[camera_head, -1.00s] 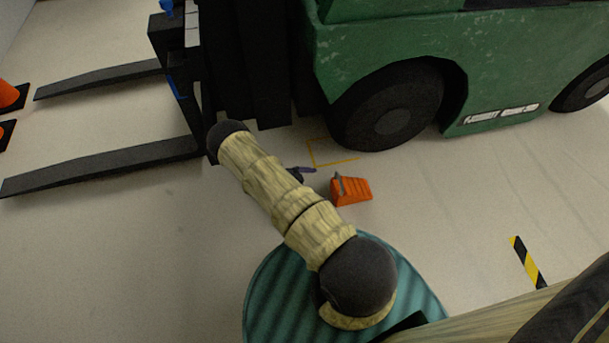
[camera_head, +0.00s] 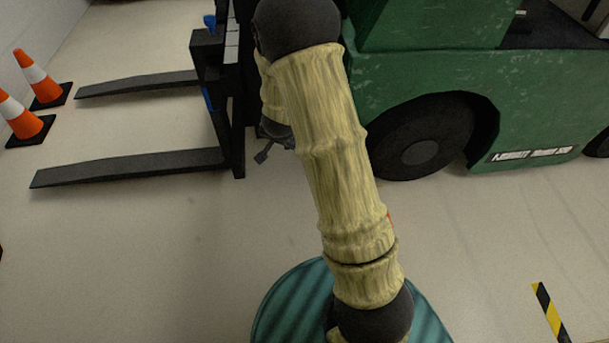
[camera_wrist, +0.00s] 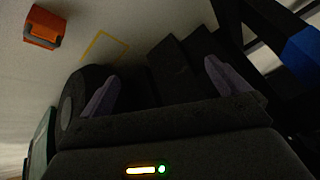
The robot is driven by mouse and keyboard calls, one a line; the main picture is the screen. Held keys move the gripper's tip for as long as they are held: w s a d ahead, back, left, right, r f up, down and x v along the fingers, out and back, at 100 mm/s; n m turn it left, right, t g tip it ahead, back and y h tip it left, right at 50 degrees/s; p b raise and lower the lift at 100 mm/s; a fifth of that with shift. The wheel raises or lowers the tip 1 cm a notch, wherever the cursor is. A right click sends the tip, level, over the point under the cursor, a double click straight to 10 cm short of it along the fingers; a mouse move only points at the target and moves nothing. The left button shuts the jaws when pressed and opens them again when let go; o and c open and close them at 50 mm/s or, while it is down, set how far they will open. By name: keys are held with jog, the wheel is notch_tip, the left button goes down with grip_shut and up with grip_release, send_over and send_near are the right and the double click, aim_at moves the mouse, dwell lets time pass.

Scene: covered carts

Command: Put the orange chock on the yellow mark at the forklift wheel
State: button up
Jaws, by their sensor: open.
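The orange chock (camera_wrist: 44,27) lies on the floor at the upper left of the wrist view. In the head view only an orange sliver of it (camera_head: 389,217) shows beside my arm. The forklift wheel (camera_head: 417,150) is dark and stands right of my arm. My gripper (camera_wrist: 160,87) is open, its two purple fingers wide apart with nothing held between them. In the head view it is mostly hidden behind my arm.
The green forklift (camera_head: 430,75) fills the upper right. Its dark mast (camera_head: 232,110) stands close to my gripper, and two forks (camera_head: 130,167) reach left over the floor. Two traffic cones (camera_head: 38,78) stand far left. A striped floor strip (camera_head: 551,312) lies lower right.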

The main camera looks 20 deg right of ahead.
jog(key=s+a+r+n+g+y, duration=0.1)
jog(key=s+r+n, duration=0.3)
jog(key=s, duration=0.6)
jog(key=s+a+r+n+g, duration=0.1)
jog(key=s+r+n+g, duration=0.1)
jog(key=s+r+n, duration=0.2)
jog(key=s+r, duration=0.3)
jog(key=s, duration=0.4)
jog(key=shift+s+r+n+y, duration=0.3)
jog(key=shift+y, duration=0.1)
jog(key=w+r+p+v, duration=0.1)
jog(key=w+p+v, duration=0.3)
jog(key=p+v, duration=1.3)
jog(key=w+p+v, duration=0.4)
jog(key=p+v, duration=1.4)
jog(key=p, duration=0.1)
jog(key=w+r+p+v, duration=0.1)
jog(key=w+p+v, duration=0.3)
jog(key=p+v, duration=1.4)
jog(key=shift+r, duration=0.4)
